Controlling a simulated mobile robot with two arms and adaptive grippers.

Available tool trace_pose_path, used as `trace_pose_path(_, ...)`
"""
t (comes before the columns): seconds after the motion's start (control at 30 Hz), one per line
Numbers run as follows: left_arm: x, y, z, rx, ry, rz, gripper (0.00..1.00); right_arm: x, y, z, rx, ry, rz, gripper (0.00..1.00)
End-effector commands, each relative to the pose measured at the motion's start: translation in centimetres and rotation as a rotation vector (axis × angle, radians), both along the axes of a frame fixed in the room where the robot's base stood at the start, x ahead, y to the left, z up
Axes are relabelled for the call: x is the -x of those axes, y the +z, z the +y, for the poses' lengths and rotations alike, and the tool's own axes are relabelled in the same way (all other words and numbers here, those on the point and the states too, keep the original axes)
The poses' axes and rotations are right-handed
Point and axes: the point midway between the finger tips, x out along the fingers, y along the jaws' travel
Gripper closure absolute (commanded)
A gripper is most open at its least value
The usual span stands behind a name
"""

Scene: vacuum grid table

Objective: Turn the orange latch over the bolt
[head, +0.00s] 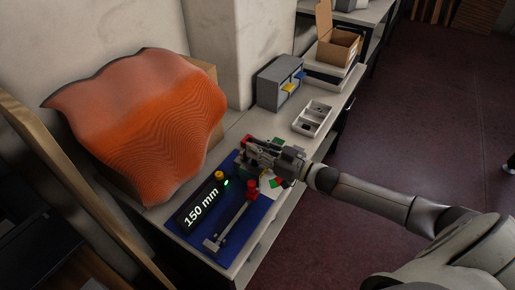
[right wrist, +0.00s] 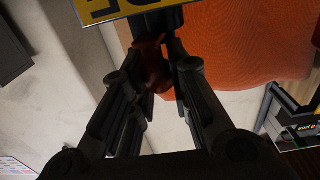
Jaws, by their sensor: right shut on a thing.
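My right gripper (head: 247,150) is low over the far end of the blue mat (head: 259,209). In the right wrist view its two fingers (right wrist: 153,48) close around a dark orange-red part (right wrist: 153,68). This part may be the orange latch; its full shape is hidden between the fingers. In the head view the gripper hides most of what it holds. I cannot make out the bolt for sure. My left gripper is not in view.
On the mat lie a black "150 mm" display (head: 201,208), a yellow knob (head: 219,175), a red block (head: 252,186) and a grey metal bar (head: 232,224). A large orange wavy panel (head: 145,120) stands left. A grey tray (head: 312,118) and drawer box (head: 279,82) stand behind.

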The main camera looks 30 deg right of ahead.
Motion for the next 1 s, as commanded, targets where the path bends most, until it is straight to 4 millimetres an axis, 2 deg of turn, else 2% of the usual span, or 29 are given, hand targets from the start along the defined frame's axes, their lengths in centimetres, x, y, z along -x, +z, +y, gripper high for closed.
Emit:
trace_pose_path(0.6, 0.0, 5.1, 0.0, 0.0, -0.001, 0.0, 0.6, 0.6, 0.6, 1.1, -0.008, -0.227, -0.006, 1.0)
trace_pose_path(1.0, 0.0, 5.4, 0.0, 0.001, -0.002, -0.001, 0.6, 0.8, 0.2, 1.1, -0.002, -0.266, -0.005, 1.0)
